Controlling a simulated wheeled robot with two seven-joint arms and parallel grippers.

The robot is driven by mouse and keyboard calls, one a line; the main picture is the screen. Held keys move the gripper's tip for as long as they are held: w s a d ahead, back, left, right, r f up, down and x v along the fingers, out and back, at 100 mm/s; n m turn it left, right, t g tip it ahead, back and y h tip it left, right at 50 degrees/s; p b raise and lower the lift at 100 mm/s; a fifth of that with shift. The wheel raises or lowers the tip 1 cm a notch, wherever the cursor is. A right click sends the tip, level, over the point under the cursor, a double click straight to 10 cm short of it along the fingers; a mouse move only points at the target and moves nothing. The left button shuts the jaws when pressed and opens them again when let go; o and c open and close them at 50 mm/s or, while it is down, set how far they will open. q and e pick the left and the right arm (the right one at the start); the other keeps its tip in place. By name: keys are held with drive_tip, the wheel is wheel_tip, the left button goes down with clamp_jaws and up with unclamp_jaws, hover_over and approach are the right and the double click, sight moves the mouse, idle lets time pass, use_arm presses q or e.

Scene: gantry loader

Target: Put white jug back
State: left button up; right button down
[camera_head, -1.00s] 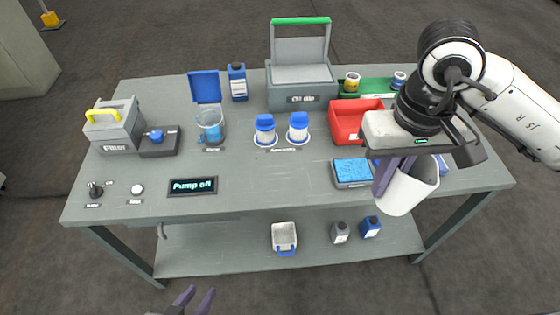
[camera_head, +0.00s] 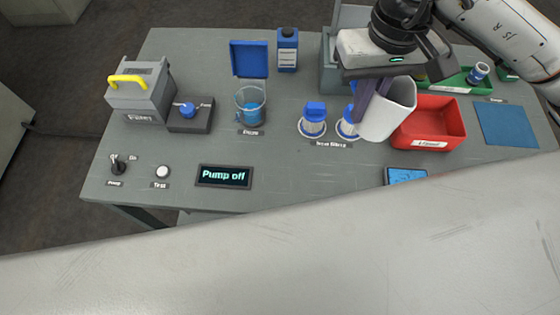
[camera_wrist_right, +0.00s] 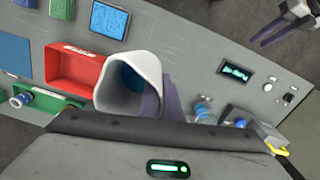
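The white jug (camera_head: 394,112) is tilted in my right gripper (camera_head: 370,98), whose purple fingers are closed on its side. It hangs above the table, in front of the red bin and close to the right-hand blue-capped filter. In the right wrist view the jug (camera_wrist_right: 112,92) shows its open mouth, with a bluish interior. A bare blue square mat (camera_head: 507,125) lies at the table's right; it also shows in the right wrist view (camera_wrist_right: 14,55). My left gripper (camera_wrist_right: 268,34) is at the upper right of the right wrist view, fingers apart and empty.
A red bin (camera_head: 445,112), a green tray (camera_head: 455,84), a blue-capped filter (camera_head: 313,122), a beaker (camera_head: 250,106) and a pump display (camera_head: 224,176) stand on the table. A large pale link of mine hides the table's front and lower shelf.

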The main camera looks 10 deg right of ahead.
drive_tip(key=a+f+n+b, duration=0.1)
drive_tip(key=a+f+n, duration=0.1)
drive_tip(key=f+n, duration=0.4)
drive_tip(key=a+f+n+b, duration=0.2)
drive_tip(key=f+n, duration=0.4)
drive_tip(key=n, duration=1.1)
drive_tip(key=a+f+n+b, duration=0.1)
drive_tip(key=f+n, duration=0.5)
drive_tip(key=n, duration=0.6)
drive_tip(key=shift+s+a+f+b, duration=0.1)
drive_tip(key=shift+a+f+b, duration=0.1)
drive_tip(key=shift+a, duration=0.25)
drive_tip(key=shift+s+a+f+b, duration=0.1)
drive_tip(key=shift+a+b, duration=0.05)
drive_tip(key=shift+a, duration=0.3)
